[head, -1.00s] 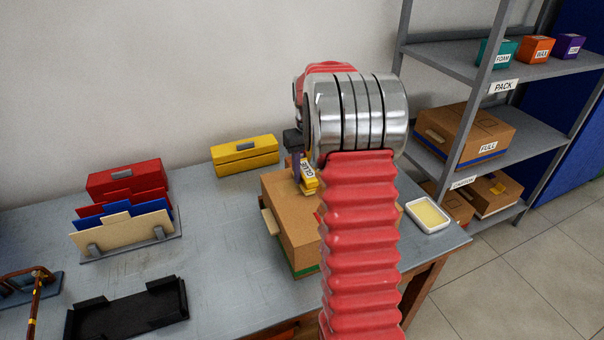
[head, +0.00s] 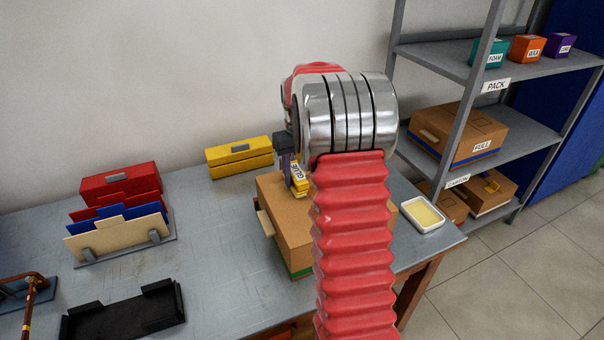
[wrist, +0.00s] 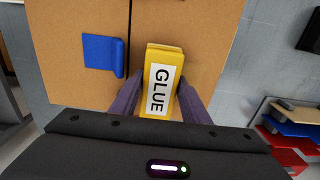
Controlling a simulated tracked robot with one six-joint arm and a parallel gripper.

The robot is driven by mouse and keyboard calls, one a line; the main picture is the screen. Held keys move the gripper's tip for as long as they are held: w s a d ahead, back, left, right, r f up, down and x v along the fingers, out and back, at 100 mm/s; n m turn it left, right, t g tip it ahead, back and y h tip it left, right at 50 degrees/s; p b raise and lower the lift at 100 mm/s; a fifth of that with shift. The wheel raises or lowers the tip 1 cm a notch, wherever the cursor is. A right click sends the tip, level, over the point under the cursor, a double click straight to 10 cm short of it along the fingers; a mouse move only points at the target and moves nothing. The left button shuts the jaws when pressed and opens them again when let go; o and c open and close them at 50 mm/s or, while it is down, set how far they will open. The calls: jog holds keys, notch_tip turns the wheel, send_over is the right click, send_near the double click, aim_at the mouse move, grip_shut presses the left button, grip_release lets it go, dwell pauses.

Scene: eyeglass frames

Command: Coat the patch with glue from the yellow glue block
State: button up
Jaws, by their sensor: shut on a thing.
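My gripper (head: 289,165) is shut on the yellow glue block (head: 298,181), which has a white GLUE label. In the wrist view the glue block (wrist: 160,85) sits between the two fingers of my gripper (wrist: 158,98). It is over the top of a brown carton (head: 290,238); whether it touches the carton I cannot tell. A blue piece (wrist: 103,55) with a raised edge lies on the carton top, left of the block and apart from it in the wrist view. It may be the patch; the head view does not show it clearly.
A white tray with pale yellow contents (head: 423,226) stands at the table's right end. A yellow box (head: 239,163), a file rack (head: 155,241) and a black tray (head: 120,315) stand left of the carton. A grey shelf (head: 535,85) with boxes stands at the right.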

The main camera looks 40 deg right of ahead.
jog(key=shift+w+a+r, duration=0.1)
jog(key=shift+w+a, duration=0.15)
jog(key=shift+a, duration=0.6)
jog(key=shift+a, duration=0.25)
jog(key=shift+w+a, duration=0.2)
jog(key=shift+a, duration=0.5)
jog(key=shift+w+a, duration=0.2)
jog(key=shift+a, duration=0.45)
jog(key=shift+w+a+f, duration=0.15)
jog(key=shift+w+a, duration=0.05)
jog(key=shift+a, duration=0.65)
jog(key=shift+w+a+f, duration=0.1)
jog(key=shift+w+a, duration=0.1)
jog(key=shift+a, duration=0.6)
jog(key=shift+r, duration=0.1)
jog(key=shift+d, duration=0.1)
